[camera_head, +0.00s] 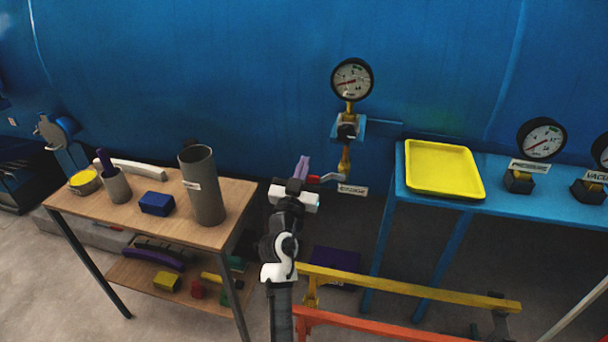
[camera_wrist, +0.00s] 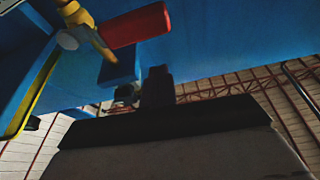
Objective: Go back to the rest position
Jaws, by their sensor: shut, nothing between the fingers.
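My gripper (camera_head: 302,168) is at the centre of the head view, raised in front of the blue tank, with purplish fingers pointing up. The fingers look together, with nothing seen between them. It is just left of a red valve handle (camera_head: 314,179) under the gauge; I cannot tell whether they touch. In the wrist view, the dark gripper (camera_wrist: 157,85) points up, and the red handle (camera_wrist: 135,29) shows above and left of it, seemingly apart. The rest position itself is not marked in either view.
A pressure gauge (camera_head: 352,80) on brass piping stands just right of my gripper. A wooden table (camera_head: 140,222) with a grey cylinder (camera_head: 202,187) is to the left. A blue table (camera_head: 388,180) with a yellow tray (camera_head: 443,168) is to the right. Yellow (camera_head: 420,288) and orange rails cross low in front.

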